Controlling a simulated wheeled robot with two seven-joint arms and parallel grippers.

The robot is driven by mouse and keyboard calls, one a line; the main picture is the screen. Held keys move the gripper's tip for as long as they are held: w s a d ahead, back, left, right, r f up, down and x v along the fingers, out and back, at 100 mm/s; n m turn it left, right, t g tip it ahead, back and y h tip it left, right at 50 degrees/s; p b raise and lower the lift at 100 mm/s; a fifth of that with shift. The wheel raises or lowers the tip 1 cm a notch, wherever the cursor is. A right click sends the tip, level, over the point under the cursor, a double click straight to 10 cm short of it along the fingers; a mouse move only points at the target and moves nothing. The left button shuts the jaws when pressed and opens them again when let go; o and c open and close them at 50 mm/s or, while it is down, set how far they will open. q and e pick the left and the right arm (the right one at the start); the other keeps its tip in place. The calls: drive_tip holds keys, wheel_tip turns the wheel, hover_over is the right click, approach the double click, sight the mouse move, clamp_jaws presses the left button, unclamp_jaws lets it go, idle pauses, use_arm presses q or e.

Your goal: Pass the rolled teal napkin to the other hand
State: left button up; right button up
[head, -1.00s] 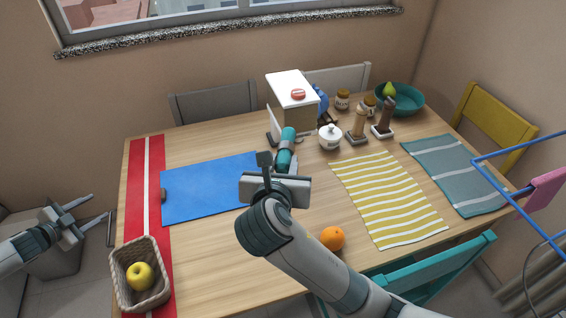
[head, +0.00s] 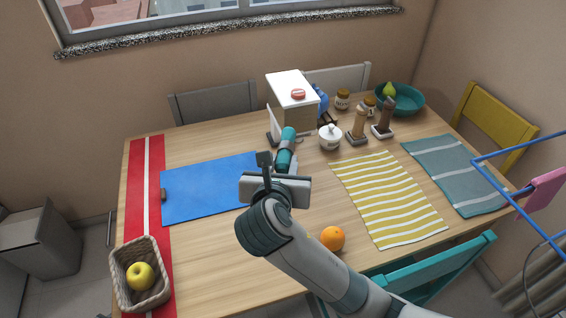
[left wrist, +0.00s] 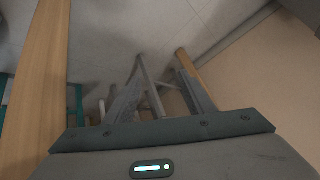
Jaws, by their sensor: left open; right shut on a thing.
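The rolled teal napkin (head: 286,148) stands tilted in the head view, with a darker band around it, above the table's middle. My right gripper (head: 279,166) is shut on its lower end; the wrist partly hides the grip. My left gripper (left wrist: 160,78) is out of the head view. In the left wrist view its two fingers are apart with nothing between them, over the floor beside a wooden edge. It is far from the napkin.
The table (head: 205,262) holds a blue mat (head: 210,188), a striped yellow mat (head: 385,198), an orange (head: 332,238) and a basket (head: 122,284) with an apple. A white-topped box (head: 291,88), sugar pot (head: 330,137) and mills stand behind the napkin.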

use_arm(q)
drive_tip(key=s+d+f+n+g, duration=0.15)
drive_tip(key=s+d+f, duration=0.25)
drive_tip(key=s, duration=0.5)
drive_tip(key=s+d+f+n+g, duration=0.1)
drive_tip(key=s+d+f+n, duration=0.15)
drive_tip(key=s+f, duration=0.4)
drive_tip(key=s+d+f+n+g, duration=0.1)
drive_tip(key=s+d+f+g, duration=0.2)
drive_tip(key=s, duration=0.7)
drive_tip(key=s+d+f+m+g, duration=0.1)
drive_tip(key=s+d+f, duration=0.3)
drive_tip(key=s+d, duration=0.7)
drive_tip(key=d, duration=0.2)
drive_tip(key=shift+d+m+y, duration=0.3)
drive_tip(key=shift+m, duration=0.1)
drive_tip(key=shift+g, duration=0.25)
